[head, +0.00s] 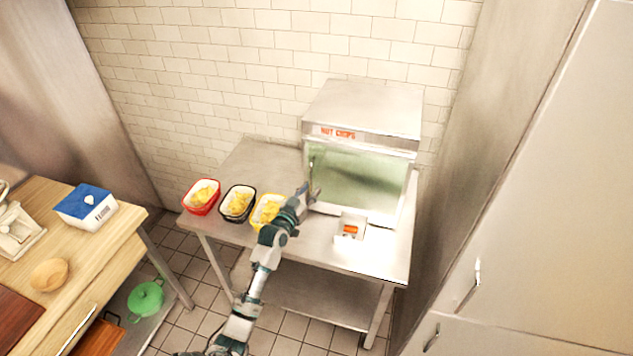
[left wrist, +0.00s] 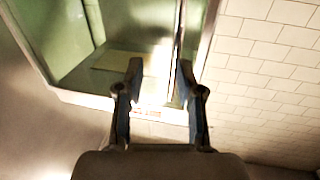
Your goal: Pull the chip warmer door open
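The chip warmer (head: 365,105) is a steel cabinet labelled "HOT CHIPS" at the back of a steel table. Its greenish glass door (head: 355,180) looks shut. My left gripper (head: 311,192) is at the lower left edge of the door. In the left wrist view the gripper (left wrist: 160,72) has its fingers apart. A bright upright bar (left wrist: 175,85), perhaps the door handle or edge, shows between them, nearer the right finger. I cannot tell whether the fingers touch it. My right gripper is not in view.
Red (head: 201,197), black (head: 238,203) and yellow (head: 267,211) baskets of chips stand left of the warmer. A small white box (head: 350,229) sits in front of it. The steel table's (head: 385,262) front right is clear. A tall cabinet (head: 540,200) stands at the right.

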